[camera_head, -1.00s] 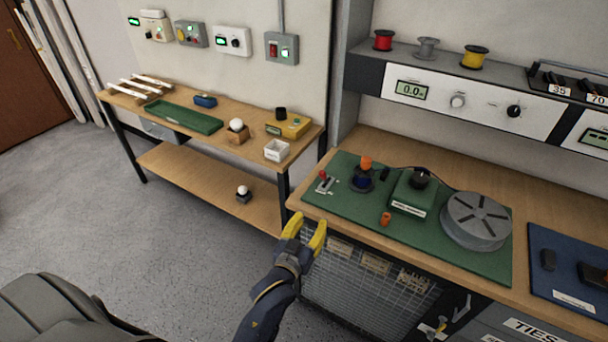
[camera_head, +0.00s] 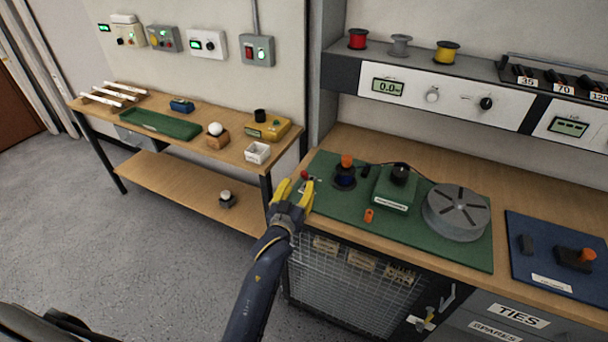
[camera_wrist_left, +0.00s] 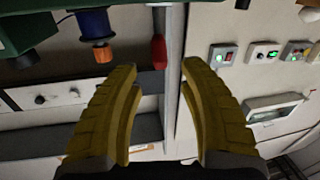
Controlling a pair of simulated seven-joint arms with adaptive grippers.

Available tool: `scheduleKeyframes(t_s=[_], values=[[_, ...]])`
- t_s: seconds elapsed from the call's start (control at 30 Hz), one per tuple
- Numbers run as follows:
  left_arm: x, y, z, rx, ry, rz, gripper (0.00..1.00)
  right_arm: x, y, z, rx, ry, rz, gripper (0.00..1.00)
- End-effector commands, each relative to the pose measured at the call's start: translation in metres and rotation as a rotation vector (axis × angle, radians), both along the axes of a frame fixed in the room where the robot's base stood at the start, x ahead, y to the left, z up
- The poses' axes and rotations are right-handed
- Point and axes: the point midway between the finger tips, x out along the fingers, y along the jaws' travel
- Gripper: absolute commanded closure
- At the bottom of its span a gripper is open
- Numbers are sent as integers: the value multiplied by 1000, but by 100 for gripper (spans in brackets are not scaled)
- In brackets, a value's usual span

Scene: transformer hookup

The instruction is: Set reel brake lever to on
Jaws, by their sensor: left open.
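The red-tipped lever (camera_head: 304,175) stands at the left end of the green mat (camera_head: 400,240) on the bench. It is mostly hidden behind my left gripper (camera_head: 296,188), which is open and empty at the bench's front left corner. In the left wrist view the red lever handle (camera_wrist_left: 158,52) shows beyond the gap between the open fingers (camera_wrist_left: 160,80), with no visible contact. Its base and on/off marking are hidden, so its setting cannot be told. A dark blue reel with an orange knob (camera_head: 346,175) stands right of the lever. My right gripper is out of view.
A green box (camera_head: 395,188), a small orange piece (camera_head: 369,215) and a grey slotted drum (camera_head: 456,211) stand on the mat. A blue mat (camera_head: 540,255) lies farther right. A side table (camera_head: 190,150) stands left, past a gap.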

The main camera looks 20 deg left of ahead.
Motion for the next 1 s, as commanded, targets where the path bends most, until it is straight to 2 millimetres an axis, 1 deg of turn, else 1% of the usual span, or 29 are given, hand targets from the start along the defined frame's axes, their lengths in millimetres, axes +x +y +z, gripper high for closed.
scheduleKeyframes(t_s=[0.03, 0.2, 0.4, 0.6, 0.9, 0.93, 1.0], values=[[9, 0, 1, 1, -1, 0, 59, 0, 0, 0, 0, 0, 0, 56], [34, 1, 1, 0, -1, 0, 59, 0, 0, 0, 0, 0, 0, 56], [52, 1, 0, -1, 0, 0, 59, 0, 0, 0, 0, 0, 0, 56], [60, 1, -1, -1, 1, 0, 59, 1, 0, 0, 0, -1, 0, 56], [61, 1, 0, -1, 0, 0, 59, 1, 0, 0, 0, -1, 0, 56], [61, 1, 0, -1, 0, 0, 56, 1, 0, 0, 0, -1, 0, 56], [61, 1, 0, -1, 0, 0, 64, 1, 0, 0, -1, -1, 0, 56]])
